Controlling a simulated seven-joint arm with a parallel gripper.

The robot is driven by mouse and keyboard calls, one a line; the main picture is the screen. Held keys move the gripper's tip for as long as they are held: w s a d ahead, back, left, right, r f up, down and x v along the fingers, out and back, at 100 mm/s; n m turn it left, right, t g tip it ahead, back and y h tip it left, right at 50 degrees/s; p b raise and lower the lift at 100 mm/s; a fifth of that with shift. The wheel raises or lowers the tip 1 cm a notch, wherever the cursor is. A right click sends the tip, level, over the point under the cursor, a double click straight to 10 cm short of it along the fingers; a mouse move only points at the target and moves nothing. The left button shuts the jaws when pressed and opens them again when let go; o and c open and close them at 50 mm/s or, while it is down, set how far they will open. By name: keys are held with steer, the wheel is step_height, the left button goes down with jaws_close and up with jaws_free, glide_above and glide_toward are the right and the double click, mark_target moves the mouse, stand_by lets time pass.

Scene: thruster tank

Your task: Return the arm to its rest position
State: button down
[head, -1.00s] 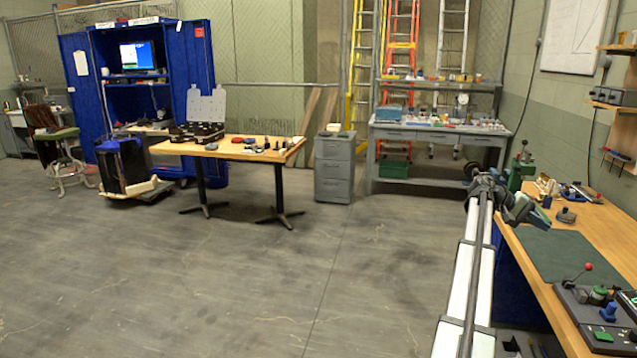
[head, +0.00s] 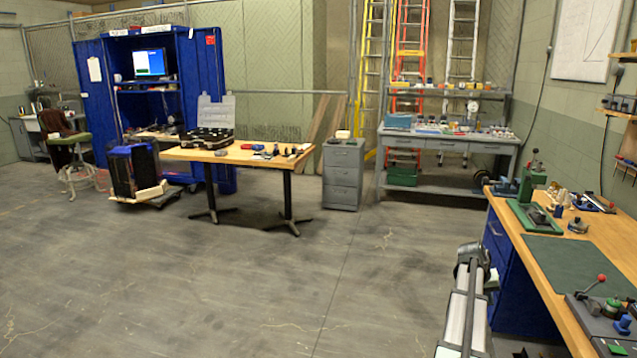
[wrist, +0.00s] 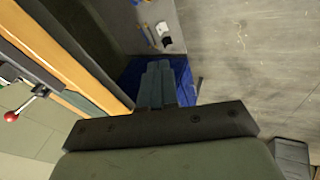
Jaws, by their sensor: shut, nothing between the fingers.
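In the wrist view, my gripper (wrist: 158,88) points ahead with its two fingers together and nothing between them. A blue panel (wrist: 186,72) of the workbench is behind the fingertips, apart from them as far as I can tell. In the head view, my arm stands at the lower right, drawn in beside the workbench (head: 588,232). My gripper cannot be made out clearly there.
The bench's wooden edge (wrist: 85,62) runs close to the left of my gripper in the wrist view. The bench carries a green mat (head: 543,255), a green press (head: 532,185) and a red-knobbed control box (head: 590,312). The floor (head: 330,285) left of the arm is open.

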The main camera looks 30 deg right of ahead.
steer(key=w+a+f+n+y, duration=0.1)
steer(key=a+f+y, duration=0.1)
steer(key=a+f, duration=0.9)
steer(key=w+a+f+n+t+y, duration=0.15)
steer(key=a+f, duration=0.55)
steer(key=a, duration=0.7)
steer(key=w+a+f+n+y, duration=0.1)
steer(key=a+f+y, duration=0.1)
steer(key=a+f, duration=0.95)
steer(key=s+a+f+n+g, duration=0.2)
steer(key=s+a+f, duration=0.2)
steer(key=s+a, duration=0.3)
steer(key=s+a+f+n+g, duration=0.2)
steer(key=s+a+f, duration=0.2)
steer(key=a, duration=1.2)
steer(key=s+a+f+n+g, duration=0.2)
steer(key=s+a+f+n, duration=0.1)
steer(key=s+a, duration=0.6)
steer(key=shift+s+a+f, duration=0.4)
steer(key=shift+a+f, duration=0.25)
steer(key=shift+a, duration=0.6)
